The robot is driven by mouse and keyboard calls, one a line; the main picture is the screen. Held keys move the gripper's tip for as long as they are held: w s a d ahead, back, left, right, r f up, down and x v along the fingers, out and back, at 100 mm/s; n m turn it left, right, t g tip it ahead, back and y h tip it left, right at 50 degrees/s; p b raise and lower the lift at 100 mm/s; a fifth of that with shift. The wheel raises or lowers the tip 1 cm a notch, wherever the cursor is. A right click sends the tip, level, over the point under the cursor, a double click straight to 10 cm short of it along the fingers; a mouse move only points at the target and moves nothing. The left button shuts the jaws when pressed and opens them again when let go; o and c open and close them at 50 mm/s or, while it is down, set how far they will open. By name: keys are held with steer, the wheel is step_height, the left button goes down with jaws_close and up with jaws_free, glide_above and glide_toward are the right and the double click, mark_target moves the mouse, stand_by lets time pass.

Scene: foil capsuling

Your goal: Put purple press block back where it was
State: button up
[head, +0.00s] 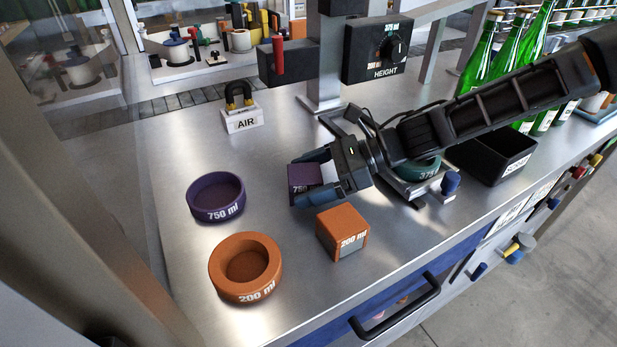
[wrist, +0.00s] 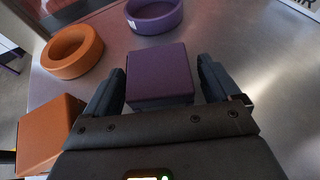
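The purple press block (head: 303,181), marked 750 ml in part, sits on the steel table left of the press stand. It shows in the wrist view (wrist: 160,75) between the two fingers. My gripper (head: 318,180) reaches in from the right with one finger on each side of the block. Narrow gaps show between the fingers (wrist: 161,82) and the block's sides in the wrist view, so the gripper looks open around it. The block's far side is hidden.
An orange 200 ml block (head: 342,232) sits close in front of my gripper. A purple 750 ml ring (head: 216,198) and an orange 200 ml ring (head: 245,267) lie to the left. The AIR padlock block (head: 242,117) stands behind. A black bin (head: 492,158) is at right.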

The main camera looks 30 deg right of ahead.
steer(key=shift+o, duration=0.2)
steer(key=shift+r, duration=0.2)
steer(key=b+v, duration=0.2)
steer(key=v, duration=1)
steer(key=shift+f+b, duration=0.1)
steer(key=shift+b, duration=0.25)
